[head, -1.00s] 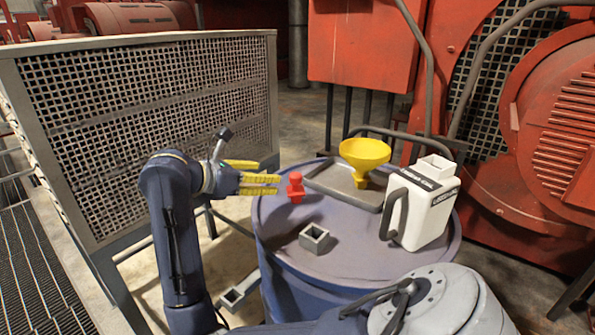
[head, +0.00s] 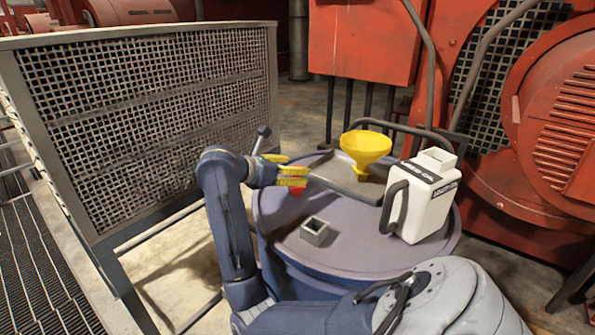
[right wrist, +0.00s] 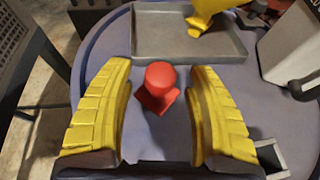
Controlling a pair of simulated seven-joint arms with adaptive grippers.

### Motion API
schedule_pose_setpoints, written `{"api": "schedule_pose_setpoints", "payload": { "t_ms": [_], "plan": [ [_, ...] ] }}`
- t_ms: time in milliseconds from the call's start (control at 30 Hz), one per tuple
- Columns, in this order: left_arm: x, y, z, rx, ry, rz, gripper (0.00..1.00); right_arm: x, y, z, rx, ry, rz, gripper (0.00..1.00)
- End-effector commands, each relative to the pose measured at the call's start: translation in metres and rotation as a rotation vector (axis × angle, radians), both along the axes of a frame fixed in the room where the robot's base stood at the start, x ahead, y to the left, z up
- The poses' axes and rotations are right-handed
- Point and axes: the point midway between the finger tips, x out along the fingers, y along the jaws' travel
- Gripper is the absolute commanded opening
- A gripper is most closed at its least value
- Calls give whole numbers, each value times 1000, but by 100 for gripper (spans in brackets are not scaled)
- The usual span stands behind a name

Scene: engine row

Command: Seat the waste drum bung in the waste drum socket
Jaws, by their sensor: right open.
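The red waste drum bung (head: 297,191) stands on the blue drum top (head: 350,255), mostly hidden by my gripper in the head view. The right wrist view shows the bung (right wrist: 160,78) with its round knob and wider base. My right gripper (head: 291,167) has yellow fingers and is open. In the right wrist view its fingers (right wrist: 160,68) stand on either side of the bung, with gaps on both sides. The grey square socket (head: 315,231) is on the drum top, nearer the camera than the bung; its corner shows at lower right in the wrist view (right wrist: 270,157). My left gripper is not in view.
A grey tray (right wrist: 185,52) with a yellow funnel (head: 366,147) lies behind the bung. A white oil jug (head: 430,200) stands at the drum's right. A mesh guard (head: 150,120) is at left. The drum top's front is clear.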

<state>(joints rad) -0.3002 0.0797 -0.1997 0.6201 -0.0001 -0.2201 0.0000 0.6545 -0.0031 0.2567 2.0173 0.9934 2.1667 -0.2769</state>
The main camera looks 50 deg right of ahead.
Motion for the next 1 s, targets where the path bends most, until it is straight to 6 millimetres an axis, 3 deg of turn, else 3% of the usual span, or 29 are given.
{"api": "schedule_pose_setpoints", "payload": {
  "t_ms": [200,467,900,1000],
  "plan": [
    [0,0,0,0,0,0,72,-1,-12,-5,0,1,1,56],
    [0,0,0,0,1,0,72,-1,-12,-5,1,-1,2,58],
    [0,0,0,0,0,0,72,-1,-12,-5,1,-1,2,7],
    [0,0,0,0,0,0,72,-1,-12,-5,1,-1,2,0]
  ]
}}
